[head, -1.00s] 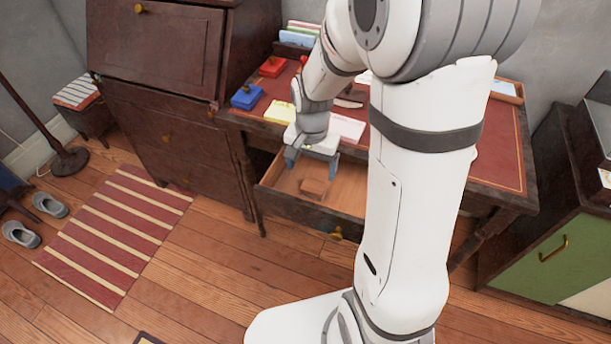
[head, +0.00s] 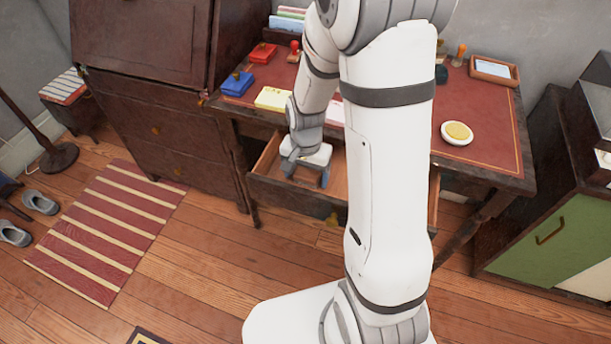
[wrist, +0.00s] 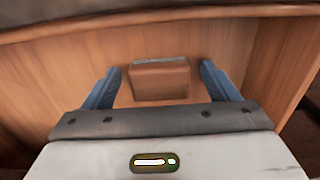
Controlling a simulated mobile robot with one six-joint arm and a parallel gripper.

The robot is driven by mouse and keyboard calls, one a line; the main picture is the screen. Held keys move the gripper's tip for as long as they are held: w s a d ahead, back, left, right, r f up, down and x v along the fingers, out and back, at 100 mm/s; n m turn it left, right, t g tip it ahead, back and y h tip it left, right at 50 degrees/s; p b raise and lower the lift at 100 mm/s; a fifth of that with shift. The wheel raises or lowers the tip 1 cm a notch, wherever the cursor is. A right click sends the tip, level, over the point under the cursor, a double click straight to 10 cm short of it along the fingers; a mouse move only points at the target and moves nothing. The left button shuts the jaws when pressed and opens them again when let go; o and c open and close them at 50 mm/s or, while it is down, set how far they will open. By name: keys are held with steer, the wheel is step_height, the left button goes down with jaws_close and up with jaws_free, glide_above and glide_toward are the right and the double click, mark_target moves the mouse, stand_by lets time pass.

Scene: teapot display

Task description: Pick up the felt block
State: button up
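The felt block (wrist: 160,80) is a small brown block with a grey strip along its far top edge. In the wrist view it lies on the drawer floor between the two blue fingers of my gripper (wrist: 160,88). A gap shows on both sides, so the fingers are open and not touching it. In the head view my gripper (head: 307,178) reaches down into the open desk drawer (head: 280,193). The block is hidden behind my gripper there.
The drawer walls stand close around my gripper. The desk top (head: 490,125) above holds a blue stamp pad (head: 237,83), a red pad (head: 263,53), yellow notes (head: 272,98) and a round dish with a yellow pad (head: 457,133). A striped rug (head: 105,230) lies on the floor at left.

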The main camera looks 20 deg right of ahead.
mark_target(306, 176)
steer(key=c, duration=1.1)
steer(key=shift+o, duration=0.2)
step_height(306, 176, up, 10)
steer(key=p, duration=0.2)
